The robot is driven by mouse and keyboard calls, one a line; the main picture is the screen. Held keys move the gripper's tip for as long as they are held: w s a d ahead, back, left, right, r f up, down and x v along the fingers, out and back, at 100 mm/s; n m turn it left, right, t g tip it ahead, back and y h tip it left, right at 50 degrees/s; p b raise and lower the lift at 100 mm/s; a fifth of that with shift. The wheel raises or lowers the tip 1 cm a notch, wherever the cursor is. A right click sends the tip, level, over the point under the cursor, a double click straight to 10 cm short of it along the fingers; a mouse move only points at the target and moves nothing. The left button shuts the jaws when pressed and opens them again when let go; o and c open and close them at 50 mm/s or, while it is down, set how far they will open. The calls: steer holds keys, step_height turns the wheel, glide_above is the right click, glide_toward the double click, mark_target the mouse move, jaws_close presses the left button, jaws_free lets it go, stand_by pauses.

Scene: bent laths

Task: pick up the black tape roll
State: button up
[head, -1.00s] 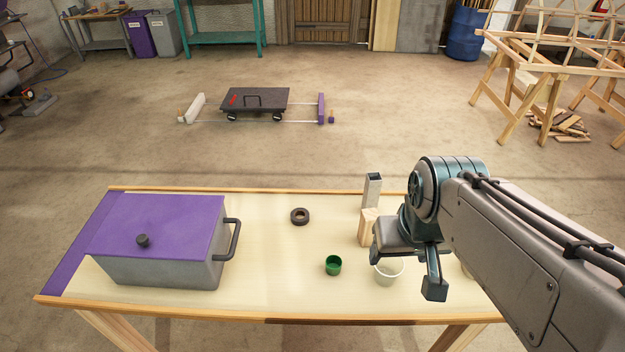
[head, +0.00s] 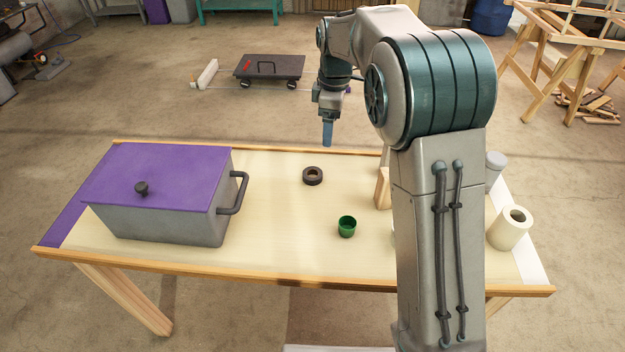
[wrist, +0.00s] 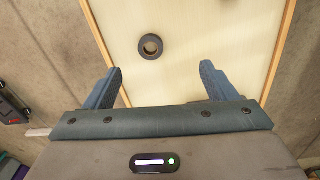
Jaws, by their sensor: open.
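The black tape roll (head: 312,176) lies flat on the pale table top, right of the purple-lidded box. In the wrist view the roll (wrist: 151,47) shows as a dark ring ahead of my gripper, a little left of the line midway between the fingers. My gripper (head: 327,135) hangs fingers-down above the far side of the table, beyond the roll and apart from it. In the wrist view its two blue fingers (wrist: 160,82) are spread wide with nothing between them.
A grey box with a purple lid (head: 155,190) fills the table's left side. A wooden block (head: 383,188) is partly hidden behind my arm. A cream roll (head: 510,228) is at right. Table around the tape roll is clear.

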steer(key=w+a+f+n+b, duration=0.1)
steer(key=w+a+f+n, duration=0.25)
steer(key=f, duration=0.25)
glide_above(311, 173)
steer(key=f, duration=0.7)
steer(key=shift+d+f, duration=0.2)
steer(key=shift+f, duration=0.15)
steer(key=shift+a+f, duration=0.15)
steer(key=shift+f, duration=1.3)
steer(key=shift+a+f, duration=0.1)
steer(key=shift+f, duration=1.3)
steer(key=c, duration=1.1)
